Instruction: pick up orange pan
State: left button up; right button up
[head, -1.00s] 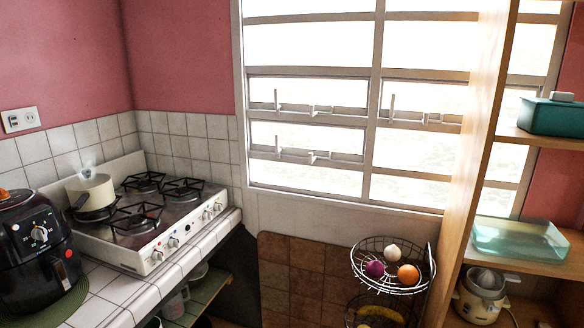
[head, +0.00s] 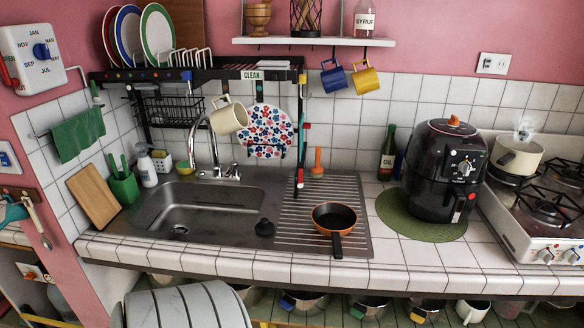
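The orange pan (head: 334,217) sits on the ridged metal drainboard to the right of the sink. It has an orange outside, a dark inside and a black handle that points toward the counter's front edge. Neither of my grippers shows in the head view.
A black air fryer (head: 443,172) on a green mat (head: 398,218) and a stove (head: 545,213) stand to the right. Several pots sit on the open shelf below the counter.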

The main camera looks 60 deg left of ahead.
aim_at(335, 221)
jog(key=u, duration=1.6)
